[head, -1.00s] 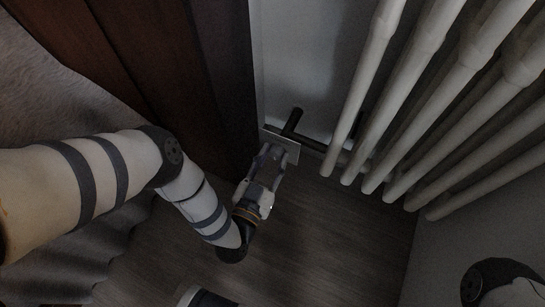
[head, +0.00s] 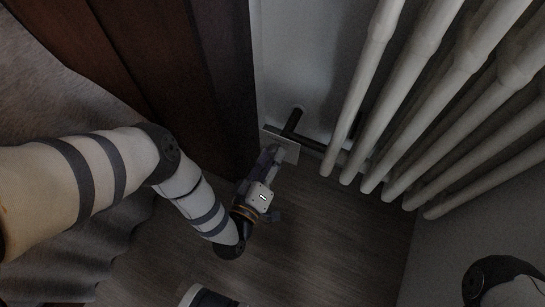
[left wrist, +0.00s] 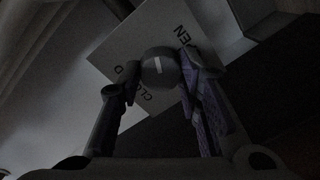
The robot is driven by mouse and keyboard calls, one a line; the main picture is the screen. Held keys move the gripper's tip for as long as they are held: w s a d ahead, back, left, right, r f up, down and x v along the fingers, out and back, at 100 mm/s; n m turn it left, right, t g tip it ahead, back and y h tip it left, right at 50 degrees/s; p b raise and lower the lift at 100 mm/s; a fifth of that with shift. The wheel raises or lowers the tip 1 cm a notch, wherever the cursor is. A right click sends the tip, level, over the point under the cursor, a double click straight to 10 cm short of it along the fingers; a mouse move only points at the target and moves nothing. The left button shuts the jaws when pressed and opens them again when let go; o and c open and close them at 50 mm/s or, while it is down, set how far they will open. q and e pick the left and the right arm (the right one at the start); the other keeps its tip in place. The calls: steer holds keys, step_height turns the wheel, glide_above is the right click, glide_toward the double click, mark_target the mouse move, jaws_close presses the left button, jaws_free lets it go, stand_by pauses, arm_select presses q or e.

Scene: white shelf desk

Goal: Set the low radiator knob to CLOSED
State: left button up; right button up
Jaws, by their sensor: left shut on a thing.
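The low radiator knob (left wrist: 160,70) is a round grey knob with a short white mark on its face. It stands in front of a pale label plate (left wrist: 115,50), which also shows in the head view (head: 290,150). The plate carries partly hidden lettering: "EN" shows on one side and "CLO…D" on the other. I cannot tell which word the mark points to. My left gripper (left wrist: 160,68) is shut on the knob, one finger on each side; in the head view it (head: 273,158) reaches the plate from below and hides the knob. My right gripper is out of view.
White radiator tubes (head: 440,110) fill the upper right, close beside the plate. A dark pipe (head: 293,122) runs behind the plate. A dark brown wooden panel (head: 215,80) stands just left of it.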

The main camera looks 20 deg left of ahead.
arm_select(q)
steer(key=shift+f+n+t+h+b, duration=0.25)
steer(key=shift+n+b, duration=1.05)
steer(key=shift+n, duration=4.3)
steer(key=shift+r+n+t+h+b, duration=0.25)
steer(key=shift+n+b, duration=1.05)
steer(key=shift+n, duration=4.3)
steer(key=shift+f, duration=0.1)
steer(key=o, duration=1.1)
steer(key=shift+a, duration=0.1)
steer(key=shift+o, duration=0.2)
steer(key=s+a, duration=0.1)
steer(key=s, duration=1.1)
